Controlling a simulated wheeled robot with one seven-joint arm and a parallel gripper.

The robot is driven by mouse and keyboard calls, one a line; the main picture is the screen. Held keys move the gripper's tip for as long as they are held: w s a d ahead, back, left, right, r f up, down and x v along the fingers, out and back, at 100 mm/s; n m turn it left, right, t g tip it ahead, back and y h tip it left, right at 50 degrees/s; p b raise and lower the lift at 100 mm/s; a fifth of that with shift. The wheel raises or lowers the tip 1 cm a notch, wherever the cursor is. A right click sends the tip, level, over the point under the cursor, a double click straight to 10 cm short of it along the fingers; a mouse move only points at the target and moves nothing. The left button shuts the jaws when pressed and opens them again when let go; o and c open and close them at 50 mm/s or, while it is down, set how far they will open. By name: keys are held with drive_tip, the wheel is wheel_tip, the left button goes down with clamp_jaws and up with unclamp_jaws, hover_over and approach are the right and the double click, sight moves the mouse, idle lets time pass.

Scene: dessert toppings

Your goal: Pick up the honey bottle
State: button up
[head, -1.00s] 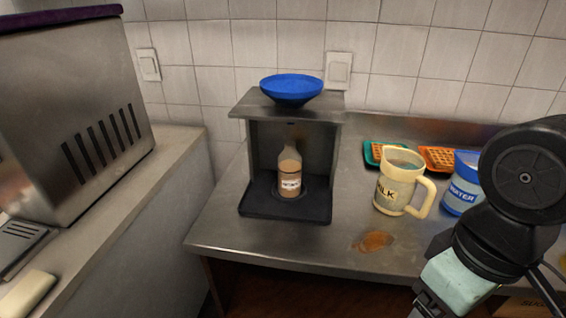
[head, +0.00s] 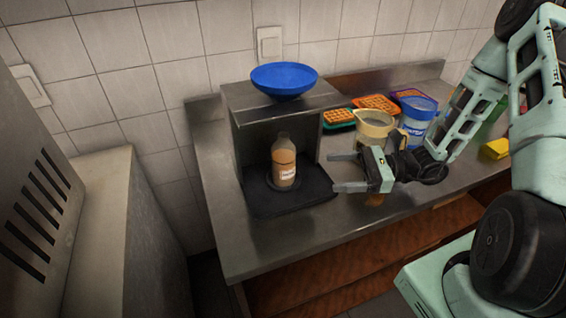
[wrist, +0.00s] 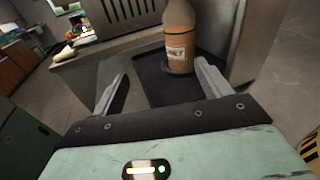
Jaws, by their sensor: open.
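The honey bottle (head: 284,163) is clear with amber-brown contents and a white label. It stands upright on the black base (head: 262,203) of a small metal stand in the head view. In the wrist view the bottle (wrist: 178,38) is ahead of my gripper, near the top edge and a little right of the middle; its top is cut off. My gripper (head: 340,171) is to the right of the bottle, with its fingers pointing left toward it. In the wrist view the fingers (wrist: 160,82) are spread wide with nothing between them. The bottle is apart from them.
The stand's metal top (head: 309,100) is above the bottle and carries a blue bowl (head: 284,78). The milk jug (head: 374,129), a blue water container (head: 418,118) and waffle trays (head: 376,104) stand behind my gripper. The front counter strip (head: 270,238) is clear.

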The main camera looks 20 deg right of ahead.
drive_tip(key=d+m+t, duration=0.1)
drive_tip(key=w+d+m+t, duration=0.1)
drive_tip(key=shift+w+f+t, duration=0.15)
drive_tip(key=shift+f+t, duration=0.15)
drive_tip(key=shift+f, duration=0.05)
drive_tip(key=p, duration=0.4)
approach(276, 161)
drive_tip(key=w+a, duration=0.1)
drive_tip(key=w+a+f, duration=0.1)
drive_tip(key=w, duration=0.1)
drive_tip(key=w+a+f, duration=0.1)
drive_tip(key=shift+w+a+f, duration=0.2)
drive_tip(key=shift+w, duration=0.15)
drive_tip(key=x, duration=0.2)
drive_tip(key=p+x, duration=0.1)
drive_tip(key=x, duration=0.1)
drive_tip(key=shift+s+a+r+p, duration=0.1)
drive_tip(key=shift+r+p, duration=0.1)
drive_tip(key=shift+p, duration=0.1)
drive_tip(key=shift+w+a+f, duration=0.15)
drive_tip(key=shift+w+a, duration=0.2)
drive_tip(key=shift+a, duration=0.15)
drive_tip(key=c, duration=1.3)
drive_tip(key=shift+c, duration=0.2)
